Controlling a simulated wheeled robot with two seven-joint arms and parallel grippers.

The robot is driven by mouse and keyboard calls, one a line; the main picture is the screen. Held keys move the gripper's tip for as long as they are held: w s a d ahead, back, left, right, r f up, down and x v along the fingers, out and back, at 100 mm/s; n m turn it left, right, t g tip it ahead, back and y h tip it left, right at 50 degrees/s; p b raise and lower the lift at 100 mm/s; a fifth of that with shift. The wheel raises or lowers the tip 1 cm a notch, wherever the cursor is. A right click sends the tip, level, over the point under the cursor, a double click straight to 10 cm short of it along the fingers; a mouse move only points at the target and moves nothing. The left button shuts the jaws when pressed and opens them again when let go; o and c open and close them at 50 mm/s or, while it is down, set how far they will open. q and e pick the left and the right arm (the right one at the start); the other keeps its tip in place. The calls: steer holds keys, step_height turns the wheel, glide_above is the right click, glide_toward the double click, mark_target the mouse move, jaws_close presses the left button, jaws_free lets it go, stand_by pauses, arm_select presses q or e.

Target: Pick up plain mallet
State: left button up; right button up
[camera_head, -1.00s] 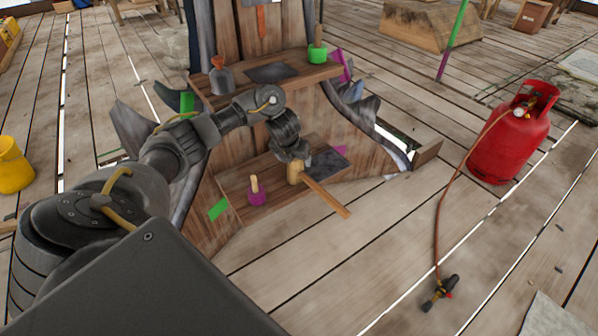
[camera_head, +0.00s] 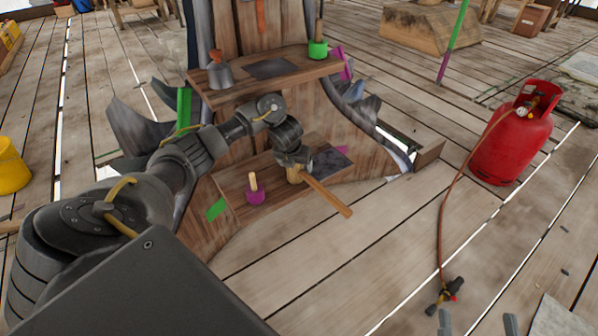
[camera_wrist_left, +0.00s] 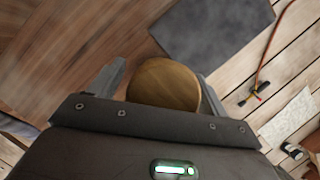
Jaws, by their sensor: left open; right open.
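The plain mallet has a pale wooden head (camera_head: 294,174) and a long wooden handle (camera_head: 328,196). It lies on the lower wooden shelf (camera_head: 232,187), its handle jutting out past the front edge toward the lower right. My left gripper (camera_head: 294,163) is open and points down right over the mallet head, hiding part of it. In the left wrist view the round top of the mallet head (camera_wrist_left: 165,83) sits between the two spread fingers. I cannot tell whether the fingers touch it.
A purple-headed mallet (camera_head: 255,192) stands left on the same shelf, and a dark plate (camera_head: 328,161) lies to the right. The upper shelf (camera_head: 228,97) holds a bell-shaped tool (camera_head: 219,72) and a green-headed mallet (camera_head: 318,47). A red gas bottle (camera_head: 512,140) stands right.

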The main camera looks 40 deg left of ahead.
arm_select(q)
steer(key=c, duration=1.2)
steer(key=shift+r, duration=0.15)
